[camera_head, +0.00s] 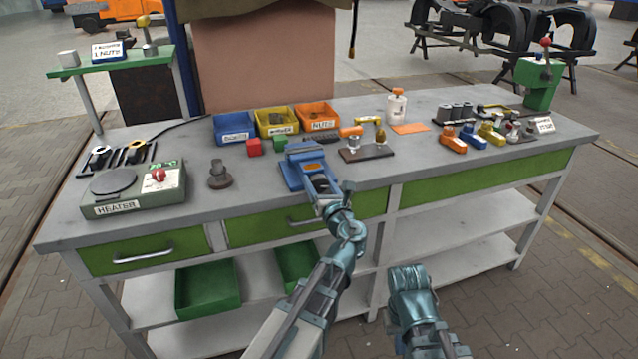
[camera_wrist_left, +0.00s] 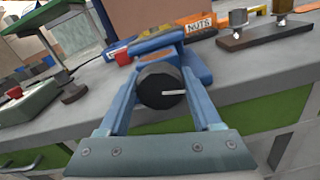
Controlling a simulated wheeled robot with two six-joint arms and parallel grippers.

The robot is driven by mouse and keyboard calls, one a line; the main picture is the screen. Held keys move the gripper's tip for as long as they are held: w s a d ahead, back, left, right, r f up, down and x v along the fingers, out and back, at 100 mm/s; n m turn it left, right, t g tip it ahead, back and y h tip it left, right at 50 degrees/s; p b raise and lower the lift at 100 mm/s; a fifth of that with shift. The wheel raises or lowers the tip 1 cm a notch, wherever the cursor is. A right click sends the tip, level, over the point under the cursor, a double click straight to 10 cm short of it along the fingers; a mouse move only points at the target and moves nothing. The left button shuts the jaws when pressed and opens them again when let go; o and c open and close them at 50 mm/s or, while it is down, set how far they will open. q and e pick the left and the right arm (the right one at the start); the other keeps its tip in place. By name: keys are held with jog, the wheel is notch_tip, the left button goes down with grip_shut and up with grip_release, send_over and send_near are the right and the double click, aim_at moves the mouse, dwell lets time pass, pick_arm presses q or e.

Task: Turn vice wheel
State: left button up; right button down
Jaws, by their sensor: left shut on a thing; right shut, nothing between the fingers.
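The blue vice (camera_head: 305,165) stands at the front edge of the workbench, near its middle. Its wheel (camera_wrist_left: 161,85) is a dark round knob with a pale line on its face, pointing right in the left wrist view. My left gripper (camera_head: 323,190) reaches in from below; in the left wrist view its blue fingers (camera_wrist_left: 162,92) close on the wheel from both sides. In the head view the gripper partly hides the wheel. My right arm shows low, in front of the bench, but its fingers are not visible.
Blue, yellow and orange bins (camera_head: 277,122) stand behind the vice. A dark block with fittings (camera_head: 367,153) is right of it, a dark round part (camera_head: 220,178) and the heater (camera_head: 135,190) left. Green drawers (camera_head: 140,252) lie below the bench top.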

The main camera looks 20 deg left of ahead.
pick_arm(q)
jog(key=shift+n, duration=0.7)
jog(key=o, duration=1.4)
jog(key=shift+s, duration=0.15)
